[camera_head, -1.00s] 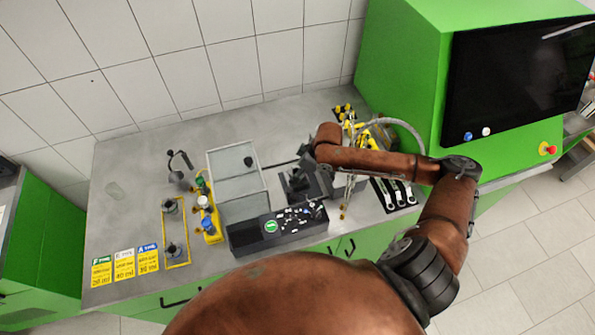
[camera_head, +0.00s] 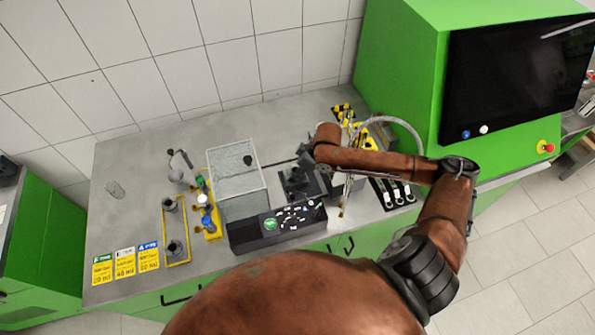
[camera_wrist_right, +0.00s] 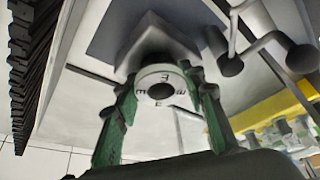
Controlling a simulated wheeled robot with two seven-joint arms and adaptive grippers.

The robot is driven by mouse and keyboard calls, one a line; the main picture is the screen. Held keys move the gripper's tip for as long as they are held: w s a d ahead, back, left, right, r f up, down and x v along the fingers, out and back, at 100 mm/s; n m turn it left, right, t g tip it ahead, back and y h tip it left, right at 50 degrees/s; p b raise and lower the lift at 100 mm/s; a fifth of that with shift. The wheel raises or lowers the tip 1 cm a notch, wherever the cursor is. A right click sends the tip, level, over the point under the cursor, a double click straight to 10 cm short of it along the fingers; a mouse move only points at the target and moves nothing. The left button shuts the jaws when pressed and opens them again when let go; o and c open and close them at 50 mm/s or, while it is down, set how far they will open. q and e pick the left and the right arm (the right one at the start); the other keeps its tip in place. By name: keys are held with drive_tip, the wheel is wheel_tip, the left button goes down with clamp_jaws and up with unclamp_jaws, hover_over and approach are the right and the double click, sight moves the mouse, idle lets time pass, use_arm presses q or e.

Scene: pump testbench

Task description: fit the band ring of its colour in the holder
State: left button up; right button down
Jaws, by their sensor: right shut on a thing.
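My right gripper (camera_wrist_right: 163,98) is shut on a pale band ring (camera_wrist_right: 150,73) with dark marks on its face, held between two green finger pads. In the right wrist view the ring sits against a grey angular block (camera_wrist_right: 155,42), which looks like part of the holder. I cannot tell how far it is seated. In the head view my right wrist (camera_head: 305,157) is over the dark holder (camera_head: 297,182) behind the black panel; the ring is hidden there. My left gripper is not in view.
A black panel (camera_head: 277,226) with small parts stands in front. A grey tray box (camera_head: 236,170) is to its left, beside a yellow stand (camera_head: 211,228) with green, white and blue tops. Tools (camera_head: 393,192) lie right. A green cabinet (camera_head: 410,75) bounds the bench at right.

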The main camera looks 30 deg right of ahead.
drive_tip(key=shift+s+a+f, duration=0.1)
drive_tip(key=shift+s+f, duration=0.2)
drive_tip(key=shift+f, duration=0.2)
drive_tip(key=shift+s+f, duration=0.25)
drive_tip(key=shift+f, duration=0.25)
drive_tip(key=c, duration=1.6)
unclamp_jaws()
drive_tip(key=o, duration=0.4)
drive_tip(key=shift+w+f, duration=0.25)
drive_tip(key=shift+w, duration=0.15)
drive_tip(key=shift+c, duration=0.2)
drive_tip(key=shift+o, duration=0.5)
drive_tip(key=shift+r, duration=0.1)
drive_tip(key=shift+s, duration=0.15)
drive_tip(key=shift+r, duration=0.1)
